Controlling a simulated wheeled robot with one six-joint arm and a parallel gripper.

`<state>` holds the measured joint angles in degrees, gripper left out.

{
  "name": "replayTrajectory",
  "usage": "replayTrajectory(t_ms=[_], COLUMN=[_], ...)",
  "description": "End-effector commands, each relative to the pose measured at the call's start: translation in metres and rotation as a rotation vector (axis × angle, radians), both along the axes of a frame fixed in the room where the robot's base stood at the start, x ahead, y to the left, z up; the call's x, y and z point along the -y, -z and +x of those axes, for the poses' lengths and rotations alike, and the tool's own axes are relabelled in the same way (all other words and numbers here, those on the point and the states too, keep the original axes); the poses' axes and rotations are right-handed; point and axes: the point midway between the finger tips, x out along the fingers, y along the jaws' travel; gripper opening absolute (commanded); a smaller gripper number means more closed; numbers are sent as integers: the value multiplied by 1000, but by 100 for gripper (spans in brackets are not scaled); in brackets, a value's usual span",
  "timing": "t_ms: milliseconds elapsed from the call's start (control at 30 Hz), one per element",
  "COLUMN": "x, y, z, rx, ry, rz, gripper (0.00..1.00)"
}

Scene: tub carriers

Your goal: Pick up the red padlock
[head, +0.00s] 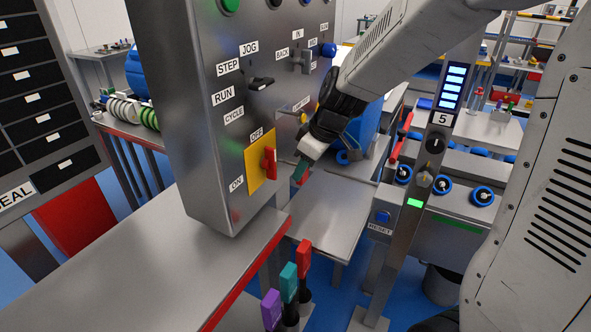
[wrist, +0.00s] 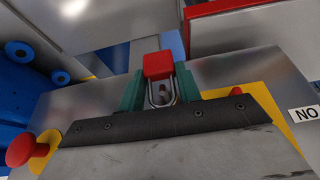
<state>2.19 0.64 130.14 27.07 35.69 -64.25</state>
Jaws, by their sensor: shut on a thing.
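The red padlock (wrist: 158,66) shows in the wrist view between the two green fingers of my gripper (wrist: 160,88). Its red body points away from the wrist, and its metal shackle lies towards the palm. The fingers are shut on it. In the head view my gripper (head: 301,171) hangs just right of the grey control panel, near the red switch handle (head: 270,162) on its yellow plate (head: 255,176). I cannot make out the padlock clearly in the head view.
The grey control panel (head: 215,140) stands close left of my gripper, with knobs and levers on its face. A low metal table (head: 325,215) lies below. Purple (head: 270,310), teal (head: 289,282) and red (head: 304,252) handles stand upright in front. A post with number 5 (head: 420,180) stands right.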

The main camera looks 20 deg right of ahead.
Motion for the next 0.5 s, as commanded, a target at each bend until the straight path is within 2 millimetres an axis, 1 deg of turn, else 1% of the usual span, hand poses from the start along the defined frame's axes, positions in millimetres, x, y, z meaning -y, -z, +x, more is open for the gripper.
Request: replayTrajectory(t_ms=[300, 500], x=[44, 66], y=[-35, -51], z=[-49, -73], rx=[3, 3], ry=[6, 4], rz=[1, 0], gripper=[10, 10])
